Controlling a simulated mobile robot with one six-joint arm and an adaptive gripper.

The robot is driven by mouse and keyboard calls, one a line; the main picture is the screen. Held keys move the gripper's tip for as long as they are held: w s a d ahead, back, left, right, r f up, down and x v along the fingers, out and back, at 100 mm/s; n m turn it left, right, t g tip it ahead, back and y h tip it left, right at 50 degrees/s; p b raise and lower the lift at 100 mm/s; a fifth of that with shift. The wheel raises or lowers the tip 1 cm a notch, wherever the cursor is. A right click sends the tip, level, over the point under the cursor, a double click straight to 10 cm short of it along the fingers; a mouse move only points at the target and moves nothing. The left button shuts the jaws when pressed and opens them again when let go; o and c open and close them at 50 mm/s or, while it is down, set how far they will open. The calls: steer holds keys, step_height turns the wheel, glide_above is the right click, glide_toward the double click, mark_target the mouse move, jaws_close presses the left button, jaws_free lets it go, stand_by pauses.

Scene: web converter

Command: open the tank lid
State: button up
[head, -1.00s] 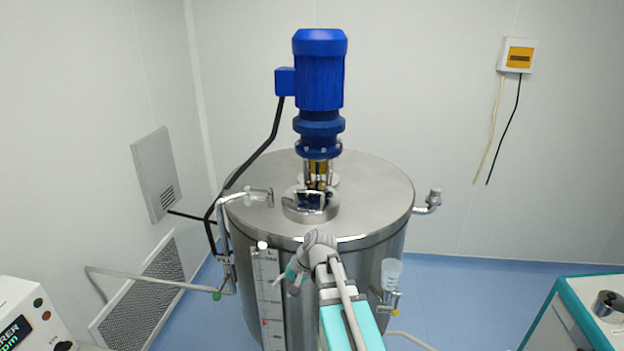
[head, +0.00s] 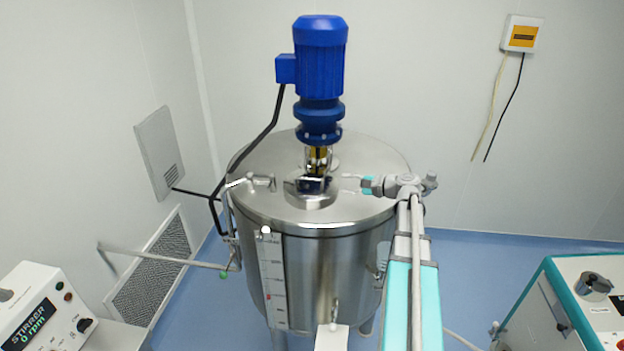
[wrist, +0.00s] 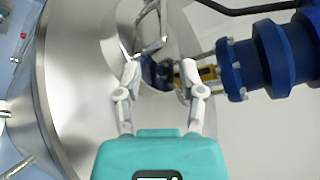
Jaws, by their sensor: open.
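The steel tank (head: 350,208) stands in the middle of the head view. A small round hatch lid (head: 309,202) with a raised bar handle (head: 310,181) sits on its top, in front of the stirrer shaft. My gripper (head: 347,183) is just right of this lid, over the tank top, pointing left. In the wrist view my gripper (wrist: 160,68) has its two fingers apart with nothing between them. The bar handle (wrist: 152,44) and lid lie just beyond the fingertips, apart from them as far as I can tell. The lid looks closed; its far side is partly hidden.
The blue stirrer motor (head: 320,65) rises above the tank, close behind the lid; its coupling is near my right finger in the wrist view (wrist: 238,68). A bent pipe (head: 255,182) is at the left of the tank top. A stirrer control box (head: 45,310) stands lower left.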

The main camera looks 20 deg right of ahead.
mark_target(314, 180)
steer(key=shift+d+r, duration=0.1)
steer(key=shift+d, duration=0.1)
stand_by(0.3)
steer(key=b+x, duration=0.3)
steer(key=x, duration=1)
steer(key=shift+w+a, duration=0.25)
steer(key=shift+w, duration=0.1)
jaws_close()
